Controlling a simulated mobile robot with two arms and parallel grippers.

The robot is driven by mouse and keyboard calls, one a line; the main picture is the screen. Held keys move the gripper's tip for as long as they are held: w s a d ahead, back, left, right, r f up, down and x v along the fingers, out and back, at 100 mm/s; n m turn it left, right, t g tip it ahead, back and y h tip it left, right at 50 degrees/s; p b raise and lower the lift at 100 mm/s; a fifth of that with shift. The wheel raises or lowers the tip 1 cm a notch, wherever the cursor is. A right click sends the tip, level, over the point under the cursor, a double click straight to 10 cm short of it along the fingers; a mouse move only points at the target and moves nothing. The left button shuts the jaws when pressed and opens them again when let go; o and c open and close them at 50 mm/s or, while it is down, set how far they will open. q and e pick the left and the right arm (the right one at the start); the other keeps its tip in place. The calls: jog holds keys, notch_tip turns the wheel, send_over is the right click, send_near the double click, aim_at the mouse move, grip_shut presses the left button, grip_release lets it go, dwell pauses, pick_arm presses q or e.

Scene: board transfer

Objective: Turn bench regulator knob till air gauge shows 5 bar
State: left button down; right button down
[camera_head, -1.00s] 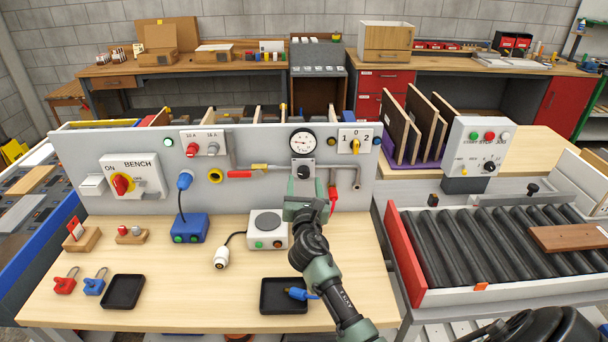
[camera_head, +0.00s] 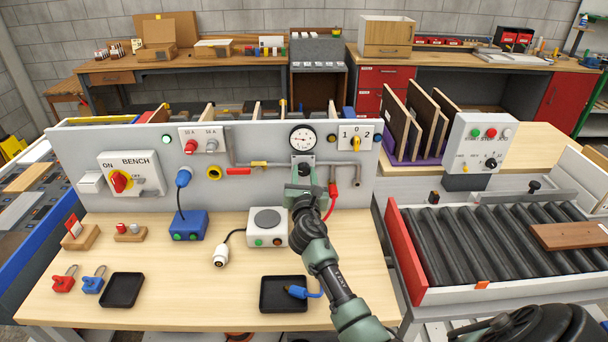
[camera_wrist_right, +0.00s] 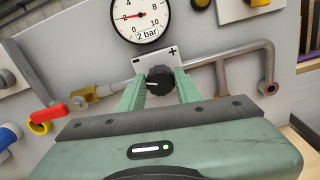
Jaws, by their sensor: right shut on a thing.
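The round white air gauge (camera_head: 303,138) is on the grey bench panel, above the regulator knob (camera_head: 304,170). In the right wrist view the gauge (camera_wrist_right: 142,17) has its red needle pointing left, close to the 2, and a label under the dial reads "2 bar". The black knob (camera_wrist_right: 159,78) has a white mark and sits between my right gripper's green fingers, below a small plate with a plus sign. My right gripper (camera_head: 304,183) is shut on the knob; its fingertips also show in the wrist view (camera_wrist_right: 160,86). My left gripper is out of view.
A red lead hangs beside my gripper. A hotplate (camera_head: 267,226) and a black tray (camera_head: 283,294) stand on the bench below.

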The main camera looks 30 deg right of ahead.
jog(key=shift+m, duration=0.3)
jog(key=m+b, duration=0.1)
jog(key=m, duration=0.1)
jog(key=m+b, duration=0.1)
jog(key=m, duration=0.1)
jog(key=shift+s+d+f+m, duration=0.1)
jog(key=shift+f+m, duration=0.05)
jog(key=shift+m, duration=0.15)
jog(key=m+b, duration=0.2)
jog(key=m, duration=0.2)
jog(key=shift+f+m, duration=0.15)
jog(key=shift+m, duration=0.15)
jog(key=m+b, duration=0.2)
jog(key=m, duration=0.3)
jog(key=shift+f, duration=0.1)
jog(key=m+b, duration=0.2)
jog(key=m, duration=0.3)
jog(key=shift+f, duration=0.1)
jog(key=c, duration=1)
grip_release()
jog(key=shift+c, duration=0.2)
jog(key=shift+o, duration=0.2)
jog(key=shift+s, duration=0.1)
